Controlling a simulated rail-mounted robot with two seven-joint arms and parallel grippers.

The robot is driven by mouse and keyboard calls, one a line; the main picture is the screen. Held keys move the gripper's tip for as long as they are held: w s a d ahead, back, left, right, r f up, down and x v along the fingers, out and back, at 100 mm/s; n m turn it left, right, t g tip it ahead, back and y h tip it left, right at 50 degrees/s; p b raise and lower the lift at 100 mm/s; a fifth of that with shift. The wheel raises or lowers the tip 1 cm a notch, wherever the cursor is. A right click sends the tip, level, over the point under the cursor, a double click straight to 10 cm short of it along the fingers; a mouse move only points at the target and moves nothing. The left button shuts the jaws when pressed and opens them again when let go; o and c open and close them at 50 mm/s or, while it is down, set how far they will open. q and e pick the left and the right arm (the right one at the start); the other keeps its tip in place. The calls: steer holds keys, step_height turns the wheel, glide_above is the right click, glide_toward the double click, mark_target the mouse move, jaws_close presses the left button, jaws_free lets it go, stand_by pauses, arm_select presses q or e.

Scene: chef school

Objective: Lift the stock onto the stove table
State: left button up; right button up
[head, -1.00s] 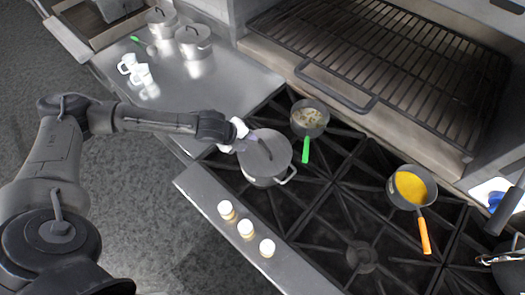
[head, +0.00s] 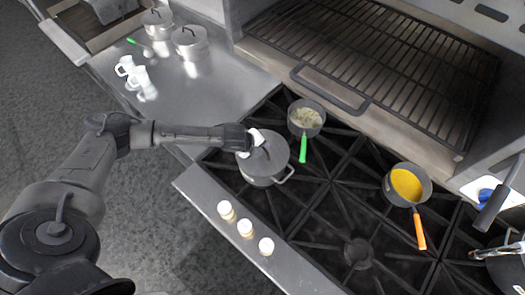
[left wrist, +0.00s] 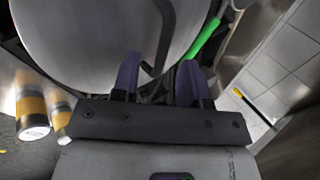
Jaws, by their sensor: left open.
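A large grey lidded pot (head: 264,168), which I take for the stock, stands on the near left of the stove (head: 330,215). Its lid has a dark bar handle. My left gripper (head: 257,139) is open over the far left part of the lid. In the left wrist view the lid (left wrist: 90,40) fills the upper left, and the handle (left wrist: 163,40) reaches down between the open fingers (left wrist: 157,80). I cannot tell whether they touch it. A steel table (head: 215,95) adjoins the stove at the left.
A green-handled pan (head: 306,117) sits just behind the pot, and an orange-handled pan (head: 407,185) farther right. The steel table holds two lidded pots (head: 190,40) and white mugs (head: 135,75); its front is clear. Several pale knobs (head: 245,228) line the stove's front.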

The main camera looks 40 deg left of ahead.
mark_target(263, 148)
arm_select(q)
steer(key=shift+x, duration=1.5)
steer(key=shift+d, duration=0.1)
jaws_close()
